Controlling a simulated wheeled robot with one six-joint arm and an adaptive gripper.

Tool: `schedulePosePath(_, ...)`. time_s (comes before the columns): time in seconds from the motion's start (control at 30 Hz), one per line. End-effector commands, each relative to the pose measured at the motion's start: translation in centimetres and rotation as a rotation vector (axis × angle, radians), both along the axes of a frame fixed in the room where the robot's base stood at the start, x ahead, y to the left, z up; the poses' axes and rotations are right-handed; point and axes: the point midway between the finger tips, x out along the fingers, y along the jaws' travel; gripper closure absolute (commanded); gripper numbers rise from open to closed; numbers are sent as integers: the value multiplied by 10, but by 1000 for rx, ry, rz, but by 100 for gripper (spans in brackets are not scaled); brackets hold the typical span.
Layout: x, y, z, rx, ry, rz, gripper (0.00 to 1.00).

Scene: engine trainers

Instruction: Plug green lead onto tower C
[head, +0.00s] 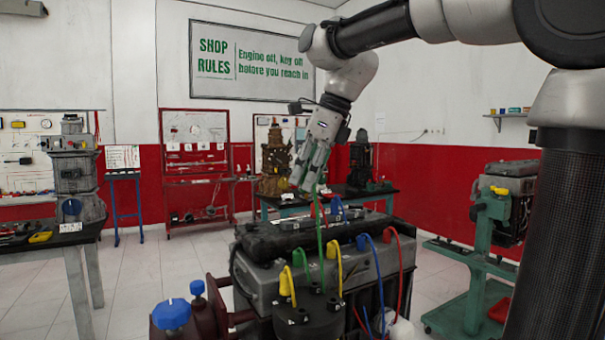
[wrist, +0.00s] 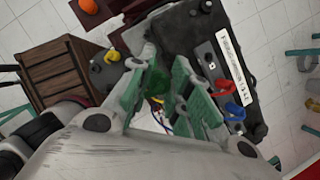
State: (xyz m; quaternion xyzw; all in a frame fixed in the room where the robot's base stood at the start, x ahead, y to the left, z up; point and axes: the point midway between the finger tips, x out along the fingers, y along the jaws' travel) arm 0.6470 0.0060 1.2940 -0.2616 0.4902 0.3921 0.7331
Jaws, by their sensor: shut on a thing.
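My gripper (head: 309,187) is shut on the green lead (head: 320,232), above the back of the engine (head: 265,280). In the wrist view, the green lead's end (wrist: 156,82) shows between the green finger pads (wrist: 158,92). The lead hangs down from the fingers in the head view toward the black cap (head: 308,320) at the engine's front. A second green boot (head: 301,257) stands at the cap. I cannot tell which tower is C; no letters are readable. The held end is apart from the engine top.
Blue knobs (head: 171,314) stand at front left. A dark table (head: 270,203) with other engines stands behind. A green engine stand (head: 483,245) is at right.

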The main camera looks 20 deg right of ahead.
Motion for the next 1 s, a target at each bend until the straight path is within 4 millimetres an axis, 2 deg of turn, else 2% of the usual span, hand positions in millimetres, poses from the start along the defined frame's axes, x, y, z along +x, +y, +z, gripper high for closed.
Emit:
schedulePosePath(0.5,-55,2,1,0,-2,0,97)
schedulePosePath(1.0,-60,2,-3,-1,1,0,97)
